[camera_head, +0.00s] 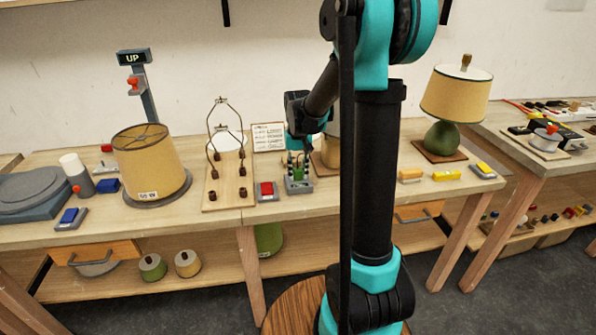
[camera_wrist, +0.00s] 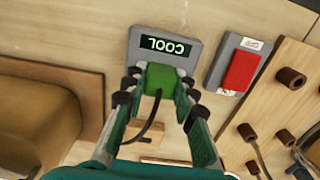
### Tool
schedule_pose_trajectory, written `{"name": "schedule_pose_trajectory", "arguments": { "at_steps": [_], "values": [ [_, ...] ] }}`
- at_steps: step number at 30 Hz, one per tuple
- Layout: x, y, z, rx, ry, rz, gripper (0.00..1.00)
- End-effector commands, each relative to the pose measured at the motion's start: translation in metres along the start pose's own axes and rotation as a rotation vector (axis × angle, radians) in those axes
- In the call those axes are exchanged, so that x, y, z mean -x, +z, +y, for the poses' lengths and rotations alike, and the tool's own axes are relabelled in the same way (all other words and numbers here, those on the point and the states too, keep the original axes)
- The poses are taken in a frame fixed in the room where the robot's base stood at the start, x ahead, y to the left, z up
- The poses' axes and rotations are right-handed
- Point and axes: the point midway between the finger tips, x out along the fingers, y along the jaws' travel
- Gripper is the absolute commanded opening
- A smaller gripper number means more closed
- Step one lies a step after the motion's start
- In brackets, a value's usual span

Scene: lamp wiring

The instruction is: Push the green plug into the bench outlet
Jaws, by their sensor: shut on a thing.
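The green plug (camera_wrist: 160,76) is between the two fingers of my gripper (camera_wrist: 157,84) in the wrist view. My gripper is shut on it, and a black cord curves from its back. The plug is at the lower edge of a grey outlet box (camera_wrist: 140,40), whose display shows "COOL" upside down in this view. The plug's front hides the socket, so I cannot tell how deep it sits. In the head view the plug (camera_head: 298,174) is small between the fingers of my gripper (camera_head: 298,164), over the grey box (camera_head: 300,187) on the bench.
A grey box with a red switch (camera_wrist: 240,70) stands beside the outlet. A wooden board with brown pegs (camera_head: 228,180) is left of these in the head view. A yellow lampshade (camera_head: 150,160) stands farther left, and a green lamp (camera_head: 442,138) stands to the right.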

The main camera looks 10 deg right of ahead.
Motion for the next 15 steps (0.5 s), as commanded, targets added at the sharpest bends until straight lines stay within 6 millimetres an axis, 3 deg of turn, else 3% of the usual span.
{"name": "schedule_pose_trajectory", "arguments": {
  "at_steps": [8,9,13,15],
  "values": [
    [-0.0022,-0.0001,0.0,0.0,0.0,0.0,0.01],
    [-0.0022,-0.0002,0.0,0.0,0.0,0.0,0.32],
    [-0.0022,-0.0001,0.0,0.0,0.0,0.0,0.48],
    [-0.0022,-0.0001,0.0,0.0,0.0,0.0,0.51]
  ]
}}
